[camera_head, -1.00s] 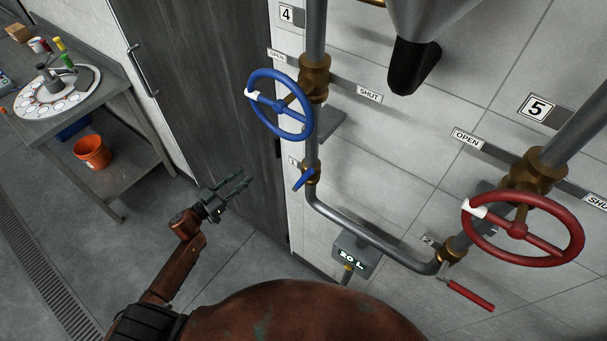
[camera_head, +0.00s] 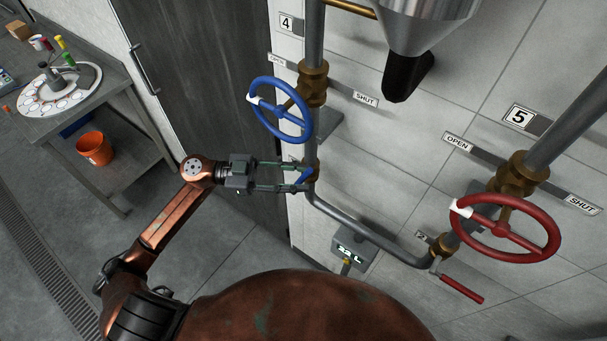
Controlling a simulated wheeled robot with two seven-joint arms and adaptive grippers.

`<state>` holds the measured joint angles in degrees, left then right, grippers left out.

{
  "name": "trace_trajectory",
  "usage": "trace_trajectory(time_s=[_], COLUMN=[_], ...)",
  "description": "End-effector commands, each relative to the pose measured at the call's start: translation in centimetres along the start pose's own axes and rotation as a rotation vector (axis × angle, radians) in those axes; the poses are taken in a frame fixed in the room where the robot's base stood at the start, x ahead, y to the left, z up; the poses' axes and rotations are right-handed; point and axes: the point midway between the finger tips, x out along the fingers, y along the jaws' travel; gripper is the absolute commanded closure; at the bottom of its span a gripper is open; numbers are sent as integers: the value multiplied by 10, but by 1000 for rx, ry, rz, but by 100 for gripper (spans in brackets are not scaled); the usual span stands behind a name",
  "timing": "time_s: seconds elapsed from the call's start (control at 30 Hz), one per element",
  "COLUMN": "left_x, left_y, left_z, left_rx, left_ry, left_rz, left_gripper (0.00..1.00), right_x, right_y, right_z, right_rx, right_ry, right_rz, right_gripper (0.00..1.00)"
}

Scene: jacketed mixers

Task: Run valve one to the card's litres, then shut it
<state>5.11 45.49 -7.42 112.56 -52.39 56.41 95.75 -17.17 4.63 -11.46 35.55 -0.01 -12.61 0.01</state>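The small blue lever valve (camera_head: 306,176) sits on the left vertical pipe, below the blue handwheel. Its number plate, which read 1, is now hidden behind my gripper. My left gripper (camera_head: 297,177) reaches in from the left with its two fingers apart, one above and one below the blue lever; I cannot tell whether they touch it. The grey meter box (camera_head: 350,250) under the pipe shows small digits that look like 22 L. No card with litres can be made out. My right gripper is out of view.
The blue handwheel (camera_head: 281,110) is just above my gripper. A red lever (camera_head: 462,289) by plate 2 and a red handwheel (camera_head: 505,229) are at the right. A steel hopper (camera_head: 420,25) hangs above. An orange bucket (camera_head: 95,148) sits on the bench's lower shelf.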

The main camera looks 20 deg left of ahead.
Motion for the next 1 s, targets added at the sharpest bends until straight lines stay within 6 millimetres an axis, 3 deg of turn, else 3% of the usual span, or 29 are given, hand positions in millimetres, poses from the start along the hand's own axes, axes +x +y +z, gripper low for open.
trace_trajectory(time_s=[0.17, 0.47, 0.87, 1.0], left_x=[14, 16, 15, 15], left_y=[-1, -1, -1, 0], left_z=[-1, 0, 0, 0], left_rx=[0, 0, 0, 0], left_ry=[2, 1, 1, 1], left_rz=[-1, -2, -2, -2], left_gripper=[70, 71, 99, 100], right_x=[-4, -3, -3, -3], right_y=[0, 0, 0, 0], right_z=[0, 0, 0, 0], right_rx=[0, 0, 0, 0], right_ry=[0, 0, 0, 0], right_rz=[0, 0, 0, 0], right_gripper=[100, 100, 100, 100])
